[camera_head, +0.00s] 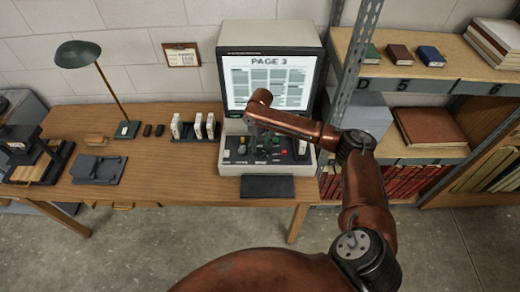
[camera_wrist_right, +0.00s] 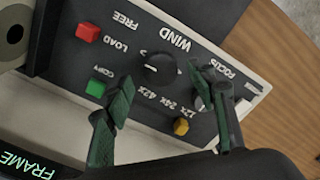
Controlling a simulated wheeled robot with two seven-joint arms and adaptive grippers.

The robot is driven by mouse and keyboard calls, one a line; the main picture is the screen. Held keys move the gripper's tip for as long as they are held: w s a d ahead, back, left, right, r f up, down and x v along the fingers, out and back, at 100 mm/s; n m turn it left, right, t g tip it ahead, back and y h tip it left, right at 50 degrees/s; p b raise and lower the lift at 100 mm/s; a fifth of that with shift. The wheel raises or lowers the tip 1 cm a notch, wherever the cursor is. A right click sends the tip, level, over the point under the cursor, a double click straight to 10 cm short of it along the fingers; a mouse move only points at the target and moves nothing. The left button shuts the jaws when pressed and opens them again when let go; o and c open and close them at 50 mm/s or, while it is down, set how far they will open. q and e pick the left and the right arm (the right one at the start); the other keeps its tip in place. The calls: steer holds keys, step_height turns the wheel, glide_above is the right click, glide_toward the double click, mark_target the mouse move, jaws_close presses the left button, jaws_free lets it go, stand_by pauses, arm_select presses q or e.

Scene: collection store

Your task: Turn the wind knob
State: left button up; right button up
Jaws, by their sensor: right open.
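The wind knob (camera_wrist_right: 158,70) is a round black knob with a white mark, beside the word WIND on the dark control panel in the right wrist view. My right gripper (camera_wrist_right: 164,82) is open, its green-black fingers on either side of the knob in the picture. I cannot tell whether they touch it. In the head view the right gripper (camera_head: 260,143) hangs over the control panel of the microfilm reader (camera_head: 229,186) and hides the knob. The reader's lit screen (camera_head: 268,83) shows PAGE 3. My left gripper is not in view.
Near the knob are a red button (camera_wrist_right: 88,33), a green button (camera_wrist_right: 95,88), a yellow button (camera_wrist_right: 181,127) and a focus control (camera_wrist_right: 205,88). On the desk (camera_head: 160,178) stand a lamp (camera_head: 78,54) and white boxes (camera_head: 198,126). A metal shelf post (camera_head: 357,60) rises close beside my right arm.

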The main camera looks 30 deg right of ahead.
mark_target(261, 153)
steer(key=shift+f, duration=1.2)
steer(key=c, duration=1.2)
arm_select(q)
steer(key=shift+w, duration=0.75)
arm_select(e)
steer(key=shift+o, duration=0.2)
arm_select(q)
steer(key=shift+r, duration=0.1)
